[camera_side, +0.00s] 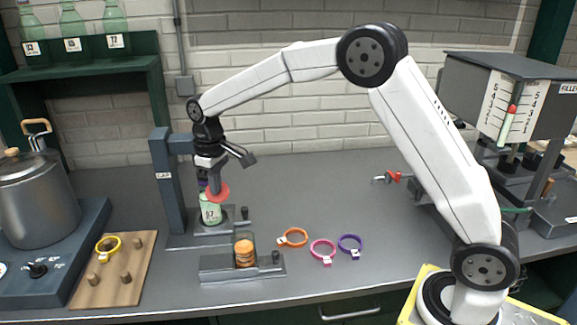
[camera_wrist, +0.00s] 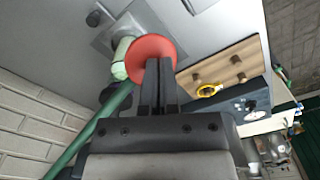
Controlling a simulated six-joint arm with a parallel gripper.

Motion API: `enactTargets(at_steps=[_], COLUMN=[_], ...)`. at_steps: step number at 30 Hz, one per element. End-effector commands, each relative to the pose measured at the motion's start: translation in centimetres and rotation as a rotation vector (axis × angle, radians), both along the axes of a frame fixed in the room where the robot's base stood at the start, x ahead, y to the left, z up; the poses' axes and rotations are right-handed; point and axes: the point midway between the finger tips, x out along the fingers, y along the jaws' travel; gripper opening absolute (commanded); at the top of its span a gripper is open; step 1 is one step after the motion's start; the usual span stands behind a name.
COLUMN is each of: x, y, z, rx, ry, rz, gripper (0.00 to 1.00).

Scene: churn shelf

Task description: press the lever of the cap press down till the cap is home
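The cap press (camera_side: 168,190) is a blue-grey upright with a short arm at its top, standing on a grey base. A pale green bottle (camera_side: 210,212) with a white label stands upright on that base; part of it shows in the wrist view (camera_wrist: 119,70). A red disc (camera_side: 222,193), apparently the lever's knob, is just above and in front of the bottle. My gripper (camera_side: 214,184) points down at the disc. In the wrist view its two fingers (camera_wrist: 158,62) are together, their tips over the red disc (camera_wrist: 143,48). Contact is unclear, and the cap's seating is hidden.
In front stands a holder (camera_side: 215,272) with a stack of orange discs (camera_side: 244,252). Orange (camera_side: 293,237), pink (camera_side: 323,250) and purple (camera_side: 350,244) rings lie right of it. A pegboard (camera_side: 134,262) with a yellow ring and a pot (camera_side: 38,205) are at left.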

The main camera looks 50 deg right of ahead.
Motion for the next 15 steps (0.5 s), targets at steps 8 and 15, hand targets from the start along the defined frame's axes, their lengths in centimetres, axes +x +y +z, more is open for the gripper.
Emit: enactTargets(at_steps=[8, 15], x=[0.3, 0.4], y=[-0.4, -0.4], z=[-1.2, -1.3], rx=[0.0, 0.0], ry=[0.004, 0.002], rz=[0.0, 0.0], gripper=[0.0, 0.0])
